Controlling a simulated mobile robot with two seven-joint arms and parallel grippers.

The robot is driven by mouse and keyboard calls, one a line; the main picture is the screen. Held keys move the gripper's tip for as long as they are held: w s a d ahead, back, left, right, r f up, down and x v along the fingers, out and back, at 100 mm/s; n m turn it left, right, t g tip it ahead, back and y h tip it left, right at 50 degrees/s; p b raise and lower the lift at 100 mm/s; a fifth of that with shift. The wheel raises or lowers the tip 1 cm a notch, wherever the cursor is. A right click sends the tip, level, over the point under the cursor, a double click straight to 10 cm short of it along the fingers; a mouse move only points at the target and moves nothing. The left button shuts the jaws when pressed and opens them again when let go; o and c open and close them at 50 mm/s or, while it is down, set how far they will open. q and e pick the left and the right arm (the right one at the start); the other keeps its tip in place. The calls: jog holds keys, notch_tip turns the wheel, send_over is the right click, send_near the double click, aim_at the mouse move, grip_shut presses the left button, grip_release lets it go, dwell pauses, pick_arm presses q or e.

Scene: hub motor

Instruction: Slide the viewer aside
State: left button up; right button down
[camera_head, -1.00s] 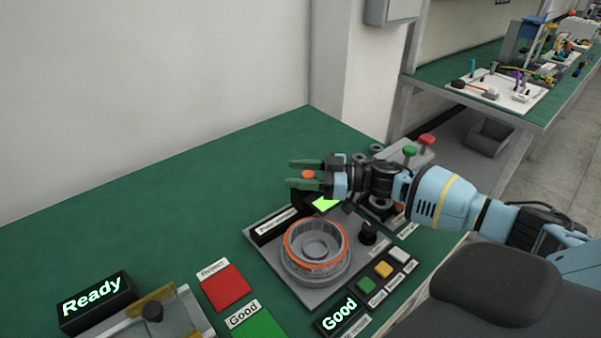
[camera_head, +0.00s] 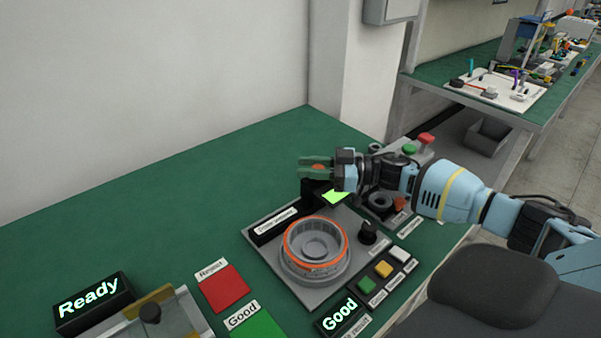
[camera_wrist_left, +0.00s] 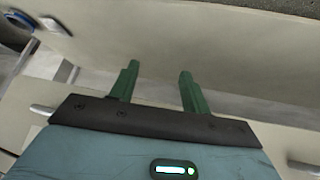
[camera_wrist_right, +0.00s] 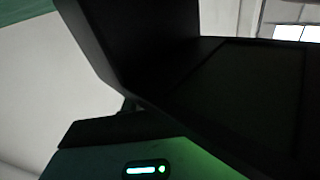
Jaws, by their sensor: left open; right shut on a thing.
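The viewer (camera_head: 312,191) is a dark block with a lit green face, at the back of the grey fixture plate in the head view. My right gripper (camera_head: 317,168) is at its top, its green fingers shut around a small orange part there. In the right wrist view the dark body of the viewer (camera_wrist_right: 240,95) fills much of the picture and hides the fingers. The ring-shaped hub part (camera_head: 316,243) with an orange rim sits in its round seat, uncovered. My left gripper (camera_wrist_left: 159,72) is open and empty in the left wrist view, away from the bench.
A black knob (camera_head: 368,231) and green, yellow and white buttons (camera_head: 383,269) are right of the hub part. The red Reject pad (camera_head: 224,288) and the green Good pad (camera_head: 258,325) lie to the left. The green bench (camera_head: 190,205) is clear behind.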

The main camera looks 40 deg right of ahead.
jog(key=shift+d, duration=0.2)
jog(key=c, duration=1.1)
grip_release()
jog(key=shift+d, duration=0.15)
pick_arm(q)
jog(key=shift+w+r, duration=0.1)
pick_arm(e)
jog(key=shift+r, duration=0.15)
notch_tip(320, 180, up, 3)
jog(key=shift+f, duration=0.1)
jog(key=shift+s+a+r, duration=0.2)
jog(key=shift+r, duration=0.1)
pick_arm(q)
jog(key=shift+w+r+p, duration=0.2)
jog(key=shift+r+p, duration=0.4)
jog(key=shift+w+r+p, duration=0.2)
jog(key=shift+r+p, duration=0.4)
pick_arm(e)
jog(key=s+a+r, duration=0.1)
jog(key=s+a, duration=0.7)
jog(key=s, duration=0.5)
jog(key=shift+a+r, duration=0.2)
